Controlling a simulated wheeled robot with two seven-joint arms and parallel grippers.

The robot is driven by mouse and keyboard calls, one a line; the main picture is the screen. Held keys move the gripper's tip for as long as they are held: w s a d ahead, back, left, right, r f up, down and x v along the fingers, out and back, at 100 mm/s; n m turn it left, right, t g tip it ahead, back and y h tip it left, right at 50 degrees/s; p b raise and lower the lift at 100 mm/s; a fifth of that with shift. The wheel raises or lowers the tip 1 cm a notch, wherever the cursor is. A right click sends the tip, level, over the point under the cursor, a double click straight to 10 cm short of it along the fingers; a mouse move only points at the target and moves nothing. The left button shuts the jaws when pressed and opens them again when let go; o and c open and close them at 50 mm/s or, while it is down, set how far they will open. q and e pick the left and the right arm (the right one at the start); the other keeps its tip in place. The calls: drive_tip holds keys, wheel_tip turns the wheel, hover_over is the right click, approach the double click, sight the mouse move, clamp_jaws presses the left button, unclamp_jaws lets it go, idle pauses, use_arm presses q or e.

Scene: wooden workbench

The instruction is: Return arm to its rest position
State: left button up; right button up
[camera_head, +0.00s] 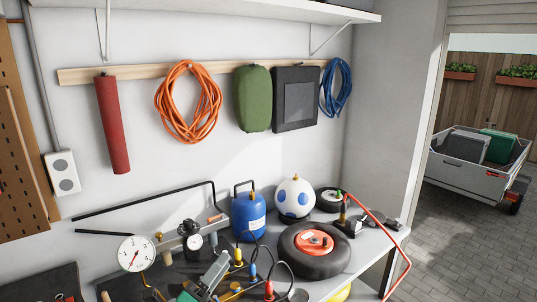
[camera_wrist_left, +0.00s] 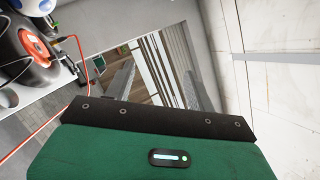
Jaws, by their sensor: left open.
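My left gripper (camera_head: 214,272) shows at the bottom of the head view, low over the front of the bench, with part of its green body at the lower picture edge. In the left wrist view its green body and black front strip fill the bottom, and the gripper (camera_wrist_left: 152,88) is open with nothing seen between its fingers. Whether it touches anything on the bench cannot be told. My right gripper is in neither view.
The bench (camera_head: 368,252) is crowded near the gripper: a white gauge (camera_head: 136,253), a blue gas bottle (camera_head: 248,217), colored hose fittings (camera_head: 253,270) and a black wheel with an orange hub (camera_head: 315,250). A red hose (camera_head: 383,220) hangs over the right edge. Open floor (camera_head: 460,250) lies beyond.

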use_arm(q)
drive_tip(key=s+a+f+n+g+y, duration=0.2)
drive_tip(key=s+a+f+n+y, duration=0.4)
drive_tip(key=f+n, duration=0.4)
drive_tip(key=s+a+f+n+g+y, duration=0.35)
drive_tip(key=a+f+n+y, duration=0.45)
drive_tip(key=n, duration=0.4)
drive_tip(key=s+d+f+n+g, duration=0.1)
drive_tip(key=s+f+n+g, duration=0.3)
drive_tip(key=s, duration=0.6)
drive_tip(key=s+d+f+n+g, duration=0.15)
drive_tip(key=s+f+g, duration=0.35)
drive_tip(key=s, duration=0.5)
wheel_tip(320, 180, down, 31)
drive_tip(key=g, duration=0.2)
drive_tip(key=s+a+f, duration=0.2)
drive_tip(key=s+f, duration=0.7)
drive_tip(key=s, duration=0.1)
drive_tip(key=s+a+f, duration=0.2)
drive_tip(key=s+f, duration=0.8)
drive_tip(key=shift+f+g+h, duration=0.3)
drive_tip(key=shift+g, duration=0.15)
